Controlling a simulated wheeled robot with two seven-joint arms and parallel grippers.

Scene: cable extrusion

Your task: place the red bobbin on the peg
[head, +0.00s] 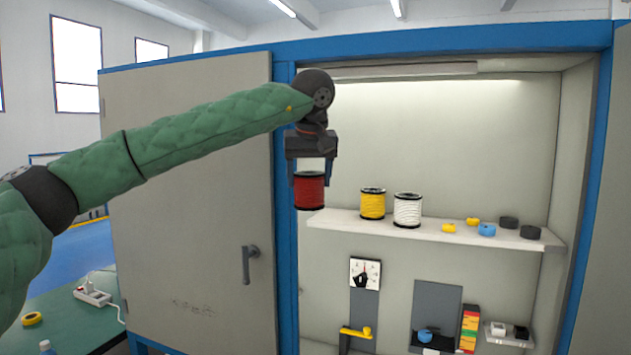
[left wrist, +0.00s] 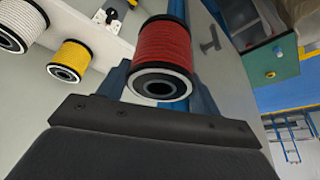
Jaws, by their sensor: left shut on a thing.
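The red bobbin (head: 310,191), a spool with dark rims, hangs upright between the fingers of my left gripper (head: 310,174). It is clear of the shelf, in front of the cabinet's left opening edge. In the left wrist view the red bobbin (left wrist: 163,55) shows its pale end ring and dark centre hole, and the fingers lie on either side of it. I cannot make out the peg for certain; a yellow bracket with a round knob (head: 356,332) stands low in the cabinet. My right gripper is not in view.
A yellow bobbin (head: 373,204) and a white bobbin (head: 407,210) stand on the shelf (head: 335,220), with small yellow, blue and black rolls to the right. Below are a dial (head: 365,273) and a grey panel (head: 437,303). The cabinet door (head: 190,190) stands at the left.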

